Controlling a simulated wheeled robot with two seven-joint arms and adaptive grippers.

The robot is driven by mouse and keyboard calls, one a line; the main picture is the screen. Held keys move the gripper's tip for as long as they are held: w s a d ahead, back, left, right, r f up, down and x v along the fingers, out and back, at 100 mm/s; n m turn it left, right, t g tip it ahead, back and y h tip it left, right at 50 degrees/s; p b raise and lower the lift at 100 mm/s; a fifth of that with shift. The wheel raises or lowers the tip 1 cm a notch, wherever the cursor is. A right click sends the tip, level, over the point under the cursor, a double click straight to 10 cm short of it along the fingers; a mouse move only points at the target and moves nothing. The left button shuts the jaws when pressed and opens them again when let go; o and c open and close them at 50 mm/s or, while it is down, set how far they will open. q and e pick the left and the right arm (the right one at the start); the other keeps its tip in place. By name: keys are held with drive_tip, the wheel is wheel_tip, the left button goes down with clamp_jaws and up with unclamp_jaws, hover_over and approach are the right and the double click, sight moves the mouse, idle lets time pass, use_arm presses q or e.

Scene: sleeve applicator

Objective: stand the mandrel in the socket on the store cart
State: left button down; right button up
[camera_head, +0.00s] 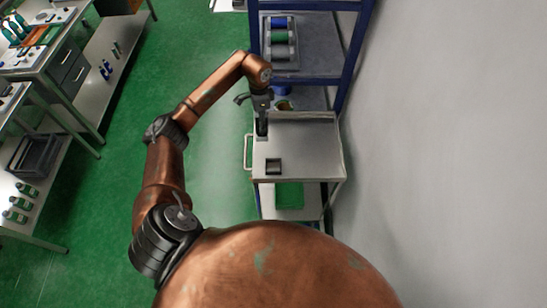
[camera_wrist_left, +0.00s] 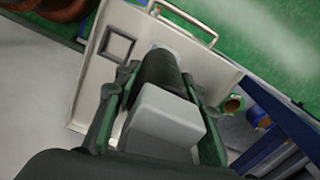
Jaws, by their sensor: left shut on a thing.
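The store cart (camera_head: 310,140) is a pale metal trolley with a raised rim. Its socket (camera_head: 273,166) is a small dark square frame on the near left of the top; it also shows in the left wrist view (camera_wrist_left: 117,45). My left gripper (camera_head: 262,108) is over the cart's far left part, beyond the socket. It is shut on the mandrel (camera_head: 262,127), a dark cylinder with a grey block end (camera_wrist_left: 163,118) towards the wrist camera. The mandrel is beside the socket, not in it. I cannot tell whether its lower end touches the cart top. My right gripper is not in view.
A blue-framed shelf (camera_head: 315,50) with coloured rolls (camera_head: 279,36) stands just behind the cart. A grey wall (camera_head: 440,150) is close on the right. A handle (camera_head: 247,152) sticks out at the cart's left. Green floor is clear to the left; workbenches (camera_head: 55,65) stand beyond.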

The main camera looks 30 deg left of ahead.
use_arm(q)
drive_tip(key=s+d+f+p, duration=0.3)
drive_tip(key=s+d+f, duration=0.2)
drive_tip(key=d+f, duration=0.3)
wheel_tip(320, 180, down, 3)
drive_tip(key=shift+d+f, duration=0.1)
drive_tip(key=shift+d, duration=0.25)
drive_tip(key=c, duration=1.3)
unclamp_jaws()
drive_tip(key=shift+f, duration=0.1)
drive_tip(key=shift+o, duration=0.2)
wheel_tip(320, 180, up, 12)
drive_tip(key=b, duration=0.1)
